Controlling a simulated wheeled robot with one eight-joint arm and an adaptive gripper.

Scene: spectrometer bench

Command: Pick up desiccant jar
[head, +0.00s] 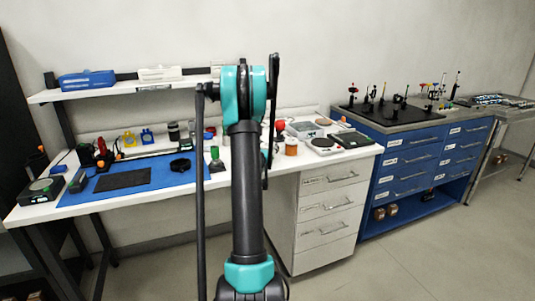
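A small jar with orange-brown contents (291,146) stands upright on the white bench, just right of my arm. It may be the desiccant jar, but I cannot read a label. A dark lidded jar (174,132) stands at the back of the bench, left of my arm. My arm rises in the middle of the head view and covers part of the bench and shelf. My gripper is not visible, and nothing shows as held.
The white bench (130,205) carries a blue mat (185,176), a green bottle (216,160), a scale (322,145) and several other items close to the orange-brown jar. A shelf (120,88) hangs above. A blue drawer cabinet (405,160) stands right. The floor at right is clear.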

